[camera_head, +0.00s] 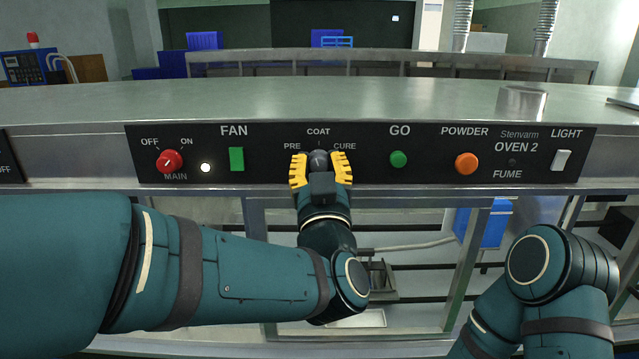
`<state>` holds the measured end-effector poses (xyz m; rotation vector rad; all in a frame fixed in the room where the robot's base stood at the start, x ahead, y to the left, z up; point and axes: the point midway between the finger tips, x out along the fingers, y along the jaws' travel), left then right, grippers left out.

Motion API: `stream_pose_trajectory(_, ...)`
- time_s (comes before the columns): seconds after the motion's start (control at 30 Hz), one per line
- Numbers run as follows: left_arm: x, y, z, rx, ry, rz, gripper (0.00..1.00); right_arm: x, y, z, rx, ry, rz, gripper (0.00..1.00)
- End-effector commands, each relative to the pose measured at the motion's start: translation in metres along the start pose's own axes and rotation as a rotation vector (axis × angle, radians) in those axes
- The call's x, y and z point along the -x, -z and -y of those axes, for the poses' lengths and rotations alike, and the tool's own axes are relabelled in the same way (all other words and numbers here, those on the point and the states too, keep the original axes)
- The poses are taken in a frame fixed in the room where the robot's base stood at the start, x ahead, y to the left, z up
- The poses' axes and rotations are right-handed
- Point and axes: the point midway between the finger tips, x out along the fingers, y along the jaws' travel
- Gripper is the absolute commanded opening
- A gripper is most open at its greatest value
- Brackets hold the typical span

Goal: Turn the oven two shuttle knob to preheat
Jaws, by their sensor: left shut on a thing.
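The black control panel (296,178) labelled Oven 2 runs along the front of the machine. Its dark round shuttle knob (319,157) sits under the word COAT, between PRE at left and CURE at right. My left gripper (320,162) has its yellow fingers on either side of this knob and is shut on it. The knob's pointer looks roughly upright toward COAT, but it is small and partly hidden by the gripper. My right arm shows at the lower right; its gripper is out of view.
Left of the knob are a red MAIN knob (169,161), a lit white lamp (205,168) and a green FAN switch (236,159). Right of it are a green GO button (398,159), an orange POWDER button (467,163) and a white LIGHT switch (562,160). A metal top (400,100) lies above.

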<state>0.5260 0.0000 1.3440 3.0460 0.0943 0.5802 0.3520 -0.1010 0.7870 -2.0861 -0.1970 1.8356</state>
Motion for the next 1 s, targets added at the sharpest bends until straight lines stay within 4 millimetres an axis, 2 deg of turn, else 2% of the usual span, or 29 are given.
stream_pose_trajectory(0.03,0.0,-0.002,0.002,0.046,0.021,-0.006,0.0,-0.012,-0.004,-0.004,0.002,0.001,0.006,0.47)
stream_pose_trajectory(0.23,0.0,-0.002,0.002,0.223,0.092,0.004,0.0,-0.032,-0.013,-0.012,0.008,0.003,0.026,0.47)
stream_pose_trajectory(0.4,0.0,-0.001,0.002,0.366,0.148,0.013,0.0,-0.046,-0.01,-0.017,0.008,0.002,0.016,0.47)
stream_pose_trajectory(0.7,-0.001,0.001,0.003,0.569,0.229,0.024,0.0,-0.061,-0.008,-0.023,0.01,0.002,0.007,0.47)
stream_pose_trajectory(1.0,-0.001,0.002,0.003,0.675,0.271,0.031,0.0,-0.067,-0.007,-0.025,0.01,0.002,0.003,0.47)
